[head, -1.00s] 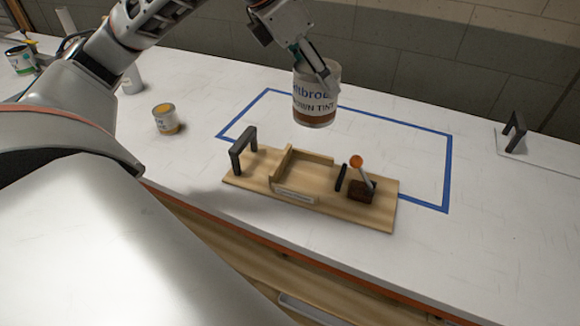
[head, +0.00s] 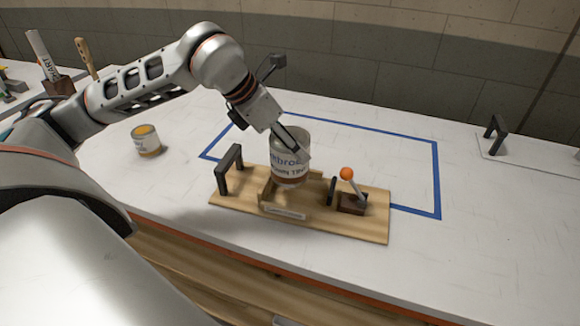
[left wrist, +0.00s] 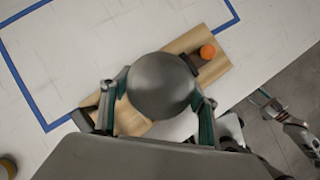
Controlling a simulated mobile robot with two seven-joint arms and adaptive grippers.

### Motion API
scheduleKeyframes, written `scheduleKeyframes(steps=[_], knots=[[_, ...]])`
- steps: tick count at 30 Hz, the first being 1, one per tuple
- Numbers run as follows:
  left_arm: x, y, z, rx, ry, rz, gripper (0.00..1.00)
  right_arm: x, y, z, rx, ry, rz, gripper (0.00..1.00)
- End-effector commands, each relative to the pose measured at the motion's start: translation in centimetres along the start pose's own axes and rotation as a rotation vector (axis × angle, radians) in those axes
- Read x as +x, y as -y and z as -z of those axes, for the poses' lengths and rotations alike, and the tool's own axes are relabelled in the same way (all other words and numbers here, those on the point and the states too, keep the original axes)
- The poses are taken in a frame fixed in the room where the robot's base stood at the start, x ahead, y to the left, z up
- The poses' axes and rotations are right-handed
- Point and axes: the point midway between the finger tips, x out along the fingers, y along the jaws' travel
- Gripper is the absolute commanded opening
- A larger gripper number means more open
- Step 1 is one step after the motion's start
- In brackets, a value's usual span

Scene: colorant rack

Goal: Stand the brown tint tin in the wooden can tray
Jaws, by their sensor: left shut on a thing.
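The brown tint tin (head: 288,160) is upright, with a white label and a brown band near its base. My left gripper (head: 296,142) is shut on it. The tin is at the wooden can tray (head: 232,197), over or inside the walled compartment; I cannot tell whether its base touches the tray floor. In the left wrist view the tin's dark round end (left wrist: 160,86) fills the space between the fingers and hides the compartment. The tray's bare wood (left wrist: 205,42) shows beside it. My right gripper (left wrist: 290,122) appears at the right edge of the left wrist view, away from the tray.
The tray has a black handle (head: 229,170) at its left and an orange-knobbed lever (head: 347,174) right of the compartment. A smaller tin with a yellow top (head: 146,140) stands left. Blue tape (head: 436,180) outlines an area behind the tray. The table at right is mostly clear.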

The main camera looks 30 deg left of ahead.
Motion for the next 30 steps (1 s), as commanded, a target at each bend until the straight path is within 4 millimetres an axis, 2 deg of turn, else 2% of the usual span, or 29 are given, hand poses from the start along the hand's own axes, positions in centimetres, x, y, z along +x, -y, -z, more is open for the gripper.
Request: scheduleKeyframes(steps=[3,11,18,30], knots=[[1.6,0.0,1.1,-0.001,-0.001,0.0,0.28,0.1,0.0,-0.3,0.0,0.003,0.001,0.4],[2.9,0.0,1.9,0.0,0.001,0.0,0.28,0.2,0.1,-0.5,0.0,0.005,0.001,0.4],[5.4,0.0,3.5,0.0,0.002,0.0,0.28,0.3,0.1,-0.7,0.0,0.006,0.002,0.4],[5.7,0.0,3.6,0.0,0.003,-0.001,0.28,0.4,0.2,-1.1,0.001,0.008,0.002,0.4]])
